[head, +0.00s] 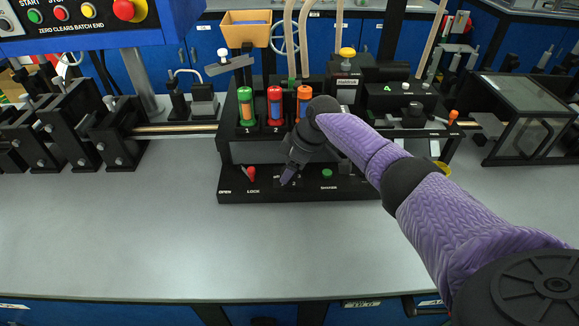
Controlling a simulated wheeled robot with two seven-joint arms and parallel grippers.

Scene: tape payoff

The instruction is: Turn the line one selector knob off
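My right gripper (287,181) reaches in from the right and points down at the front strip of the black machine (300,195). Its dark fingertips are over the middle of the strip, near a partly covered "2" marking. A selector knob is not clearly visible there; the gripper hides that part of the strip. I cannot tell whether the fingers touch anything or how far apart they are. A small red lever (251,172) is on the strip to the left, by the OPEN and LOCK labels. A green button (327,173) is to the right. My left gripper is not in view.
Green (245,105), red (274,104) and orange (304,101) cylinders stand above the strip. Black clamp blocks (70,135) are at left, under a blue control panel (90,25). A clear-sided box (530,110) is at right. The grey bench front (200,250) is clear.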

